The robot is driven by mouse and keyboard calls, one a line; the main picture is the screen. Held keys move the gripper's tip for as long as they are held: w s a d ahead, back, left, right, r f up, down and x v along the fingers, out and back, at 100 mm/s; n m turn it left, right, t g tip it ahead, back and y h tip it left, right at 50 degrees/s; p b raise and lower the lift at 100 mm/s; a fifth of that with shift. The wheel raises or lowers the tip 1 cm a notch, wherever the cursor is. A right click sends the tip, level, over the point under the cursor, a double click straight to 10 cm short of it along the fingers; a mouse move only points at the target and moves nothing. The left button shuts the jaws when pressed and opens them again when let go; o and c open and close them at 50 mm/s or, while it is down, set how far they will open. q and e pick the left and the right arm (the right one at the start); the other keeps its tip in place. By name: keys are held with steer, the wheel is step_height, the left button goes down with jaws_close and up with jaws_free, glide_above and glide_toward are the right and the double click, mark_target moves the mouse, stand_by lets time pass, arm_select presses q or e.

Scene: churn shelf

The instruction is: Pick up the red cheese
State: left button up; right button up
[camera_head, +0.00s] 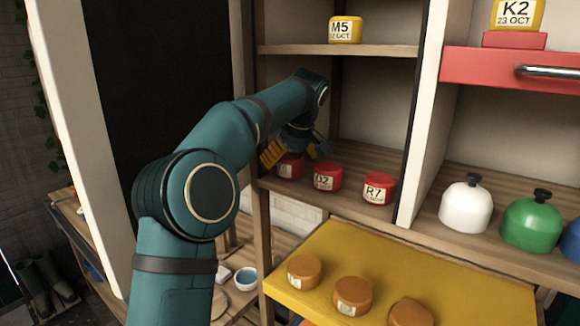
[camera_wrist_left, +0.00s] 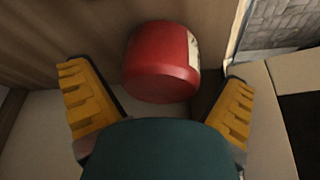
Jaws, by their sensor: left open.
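Three red cheeses with white labels stand in a row on the wooden shelf in the head view. The leftmost red cheese (camera_head: 290,167) is partly hidden by my left gripper (camera_head: 297,153); the middle one (camera_head: 327,177) reads "D2" and the right one (camera_head: 378,188) "R7". My left gripper is at the leftmost cheese, its yellow-padded fingers apart. In the left wrist view, one red cheese (camera_wrist_left: 160,65) lies ahead between the open fingers of my left gripper (camera_wrist_left: 155,78), with visible gaps on both sides. My right gripper is not in view.
A yellow shelf board (camera_head: 400,265) below holds three orange cheeses (camera_head: 352,295). A white upright (camera_head: 424,130) stands right of the red row. White (camera_head: 466,208) and green (camera_head: 531,223) domes stand beyond it. A yellow "M5" cheese (camera_head: 345,30) sits on the shelf above.

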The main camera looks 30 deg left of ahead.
arm_select(q)
steer(key=shift+w+f, duration=0.1)
steer(key=shift+f, duration=0.25)
steer(key=shift+c, duration=0.3)
steer(key=c, duration=1.3)
steer(key=shift+o, duration=0.2)
steer(key=shift+r, duration=0.1)
steer(key=shift+s+d+r, duration=0.15)
steer(key=shift+s+r, duration=0.1)
steer(key=shift+r, duration=0.05)
steer(key=s+d+r+b, duration=0.1)
steer(key=s+d+r, duration=0.6)
steer(key=s, duration=0.4)
steer(key=shift+d+r, duration=0.15)
steer(key=shift+d, duration=0.05)
